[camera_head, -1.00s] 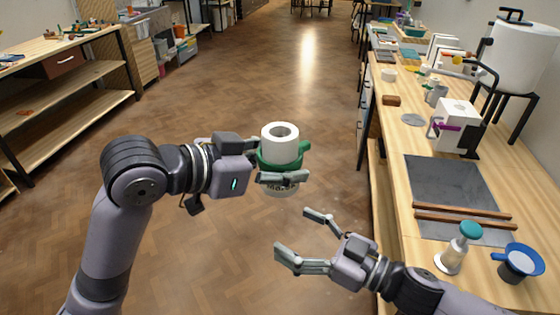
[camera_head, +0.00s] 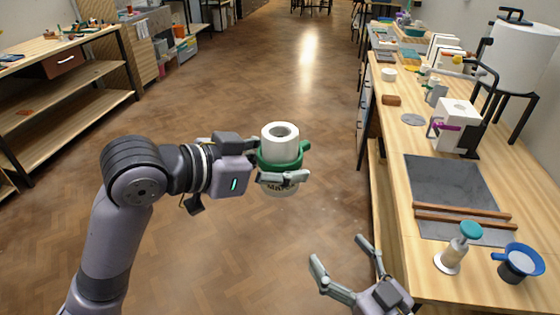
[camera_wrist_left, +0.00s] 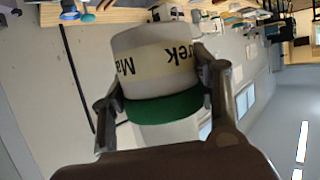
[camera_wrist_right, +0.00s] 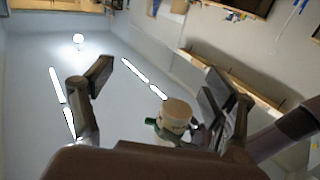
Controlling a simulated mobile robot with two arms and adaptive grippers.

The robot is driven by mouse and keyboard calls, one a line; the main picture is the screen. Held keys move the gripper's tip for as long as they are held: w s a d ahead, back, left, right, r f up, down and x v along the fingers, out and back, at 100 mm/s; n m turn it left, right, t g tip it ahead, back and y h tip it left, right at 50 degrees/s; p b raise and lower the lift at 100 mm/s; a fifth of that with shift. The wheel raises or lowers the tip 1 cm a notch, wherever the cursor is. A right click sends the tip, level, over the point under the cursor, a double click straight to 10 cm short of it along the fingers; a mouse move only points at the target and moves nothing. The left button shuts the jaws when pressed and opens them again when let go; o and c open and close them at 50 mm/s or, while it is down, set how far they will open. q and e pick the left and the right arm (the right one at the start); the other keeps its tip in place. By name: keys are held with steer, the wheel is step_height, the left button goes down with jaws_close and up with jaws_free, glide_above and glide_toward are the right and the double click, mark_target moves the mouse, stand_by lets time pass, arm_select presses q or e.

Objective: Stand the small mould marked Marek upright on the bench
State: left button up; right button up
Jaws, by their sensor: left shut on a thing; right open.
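The small mould marked Marek (camera_head: 281,143) is a white cylinder with a hole in its top end and a green band around it. My left gripper (camera_head: 278,164) is shut on it at the green band and holds it in the air over the floor, left of the bench (camera_head: 405,215). In the left wrist view the mould (camera_wrist_left: 148,45) shows its cream label, split across the seam, between the fingers. The right wrist view also shows the mould (camera_wrist_right: 176,112). My right gripper (camera_head: 341,249) is open and empty, lower and to the right, near the bench's front edge.
Bare wood shows along the bench's front edge.

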steer(key=s+d+f+m+t+h, duration=0.2)
steer(key=s+d+m+h, duration=0.1)
steer(key=d+m+h, duration=0.2)
steer(key=d+h, duration=0.2)
steer(key=h, duration=0.1)
steer(key=shift+s+d+f+m, duration=0.2)
steer(key=shift+s+d+m, duration=0.15)
steer(key=shift+m, duration=0.05)
